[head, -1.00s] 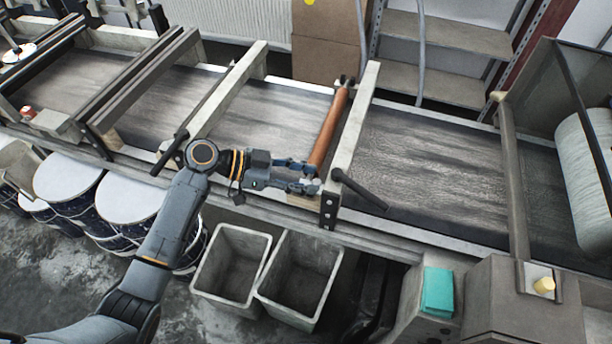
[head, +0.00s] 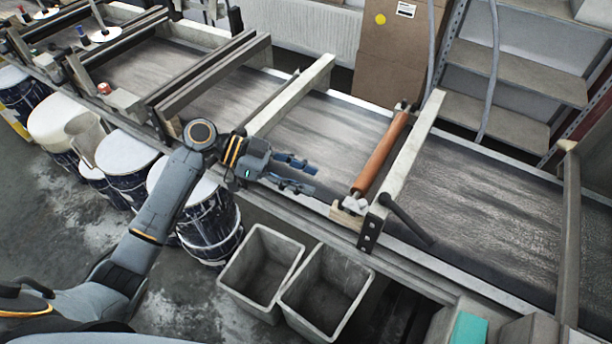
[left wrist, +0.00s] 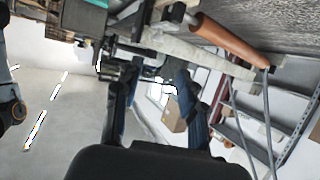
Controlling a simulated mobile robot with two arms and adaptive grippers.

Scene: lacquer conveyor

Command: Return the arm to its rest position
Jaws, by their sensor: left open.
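My left gripper (head: 303,177) is in the middle of the head view, over the near edge of the conveyor (head: 460,190). Its two fingers are apart with nothing between them. An orange-brown roller (head: 382,155) lies across the conveyor to the right of the gripper, seated beside a pale crossbar, and the gripper is clear of it. In the left wrist view the open fingers (left wrist: 155,105) point away from the camera, and the roller (left wrist: 228,38) shows beyond them at the upper right. My right gripper is in neither view.
Two grey bins (head: 262,268) stand on the floor below the gripper. Several drums (head: 205,215) stand along the conveyor's near side at the left. A pale crossbar (head: 405,150) with a dark handle is right of the roller. A teal item (head: 468,330) sits at the bottom right.

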